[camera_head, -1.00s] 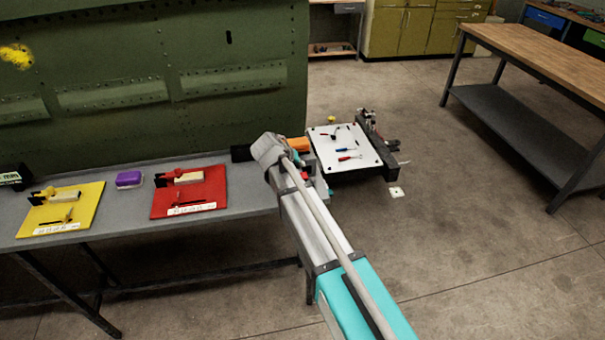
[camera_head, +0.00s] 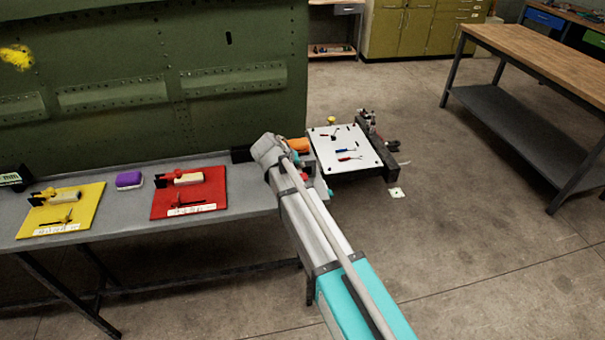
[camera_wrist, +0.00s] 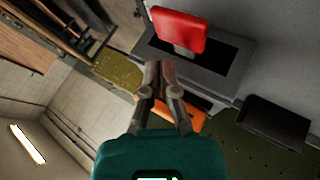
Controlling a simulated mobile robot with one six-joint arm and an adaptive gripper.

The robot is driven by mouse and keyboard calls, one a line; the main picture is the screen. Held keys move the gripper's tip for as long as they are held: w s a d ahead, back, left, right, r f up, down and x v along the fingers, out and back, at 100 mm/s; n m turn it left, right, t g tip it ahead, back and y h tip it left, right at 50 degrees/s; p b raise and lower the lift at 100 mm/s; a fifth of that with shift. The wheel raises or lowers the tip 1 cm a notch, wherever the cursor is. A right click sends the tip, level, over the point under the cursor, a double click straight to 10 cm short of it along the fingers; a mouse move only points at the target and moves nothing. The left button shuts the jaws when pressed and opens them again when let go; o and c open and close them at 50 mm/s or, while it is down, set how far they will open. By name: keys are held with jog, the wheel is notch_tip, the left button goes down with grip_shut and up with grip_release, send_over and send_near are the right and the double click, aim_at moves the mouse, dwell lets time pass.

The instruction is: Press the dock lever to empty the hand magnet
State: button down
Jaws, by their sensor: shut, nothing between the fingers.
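My gripper (camera_wrist: 159,72) is shut and empty in the wrist view, its fingertips close together in front of a grey dock block. A red paddle, which looks like the dock lever (camera_wrist: 178,29), stands just beyond the fingertips to the upper right. I cannot tell whether they touch it. The grey dock (camera_wrist: 218,68) has a dark recess under the paddle. An orange body, perhaps the hand magnet (camera_wrist: 187,119), shows behind the fingers. It also shows in the head view (camera_head: 299,145) at the bench's right end. There, my arm hides the gripper and most of the dock.
A black box (camera_wrist: 272,123) stands near the dock. The grey bench (camera_head: 240,199) carries a red board (camera_head: 215,187), a purple block (camera_head: 129,179) and a yellow board (camera_head: 88,207). A white tool tray (camera_head: 325,153) lies past the bench end. A green panel (camera_head: 200,50) rises behind.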

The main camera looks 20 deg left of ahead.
jog(key=shift+s+f+b, duration=0.15)
jog(key=shift+f+b, duration=0.55)
jog(key=shift+s+f+b, duration=0.1)
jog(key=shift+f+b, duration=0.55)
jog(key=shift+f, duration=0.05)
dwell(1.8)
jog(key=shift+r, duration=0.2)
jog(key=shift+w+r+p, duration=0.1)
jog(key=shift+r+p, duration=1.1)
jog(key=shift+p, duration=0.2)
jog(key=r+p, duration=0.5)
jog(key=shift+w+a, duration=0.15)
jog(key=shift+w, duration=0.05)
dwell(0.8)
